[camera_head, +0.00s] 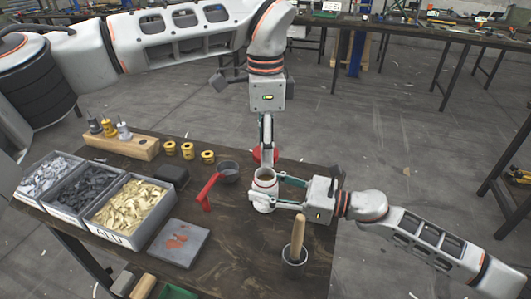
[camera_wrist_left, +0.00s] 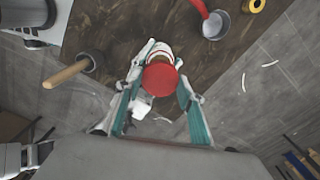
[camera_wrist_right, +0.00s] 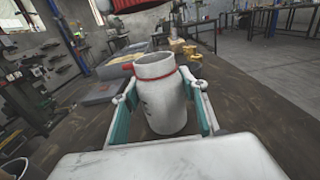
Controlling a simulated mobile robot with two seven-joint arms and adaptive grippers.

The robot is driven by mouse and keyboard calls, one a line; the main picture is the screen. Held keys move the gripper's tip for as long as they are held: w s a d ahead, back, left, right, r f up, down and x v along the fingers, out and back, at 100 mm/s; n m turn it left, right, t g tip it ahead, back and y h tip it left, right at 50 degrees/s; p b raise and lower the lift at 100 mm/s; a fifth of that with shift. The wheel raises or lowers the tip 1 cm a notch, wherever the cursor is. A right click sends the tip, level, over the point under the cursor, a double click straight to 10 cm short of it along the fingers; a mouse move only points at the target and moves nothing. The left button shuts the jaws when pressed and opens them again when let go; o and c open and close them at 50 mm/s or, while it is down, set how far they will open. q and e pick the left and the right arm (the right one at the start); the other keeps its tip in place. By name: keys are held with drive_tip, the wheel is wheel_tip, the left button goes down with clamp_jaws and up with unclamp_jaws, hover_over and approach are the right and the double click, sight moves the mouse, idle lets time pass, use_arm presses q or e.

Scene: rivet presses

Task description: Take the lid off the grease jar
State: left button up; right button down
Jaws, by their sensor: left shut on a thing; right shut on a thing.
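The white grease jar (camera_head: 263,195) stands upright on the dark workbench, its round mouth open at the top. My right gripper (camera_head: 278,190) is shut around it from the right; the right wrist view shows the jar (camera_wrist_right: 160,95) between both fingers, with a thin red band near its top. My left gripper (camera_head: 266,146) is shut on the red lid (camera_head: 257,155), which is off the jar. In the right wrist view the lid (camera_wrist_right: 135,5) hangs above the jar with a gap between. The left wrist view shows the lid (camera_wrist_left: 160,80) between the fingertips.
A dark cup (camera_head: 229,172) with a red handle (camera_head: 207,190) stands left of the jar. A wooden-handled tool (camera_head: 298,235) stands in a small pot in front. Parts bins (camera_head: 128,235), a grey plate (camera_head: 178,243) and yellow spools (camera_head: 187,151) fill the left side.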

drive_tip(key=c, duration=1.1)
unclamp_jaws()
drive_tip(key=shift+d, duration=0.1)
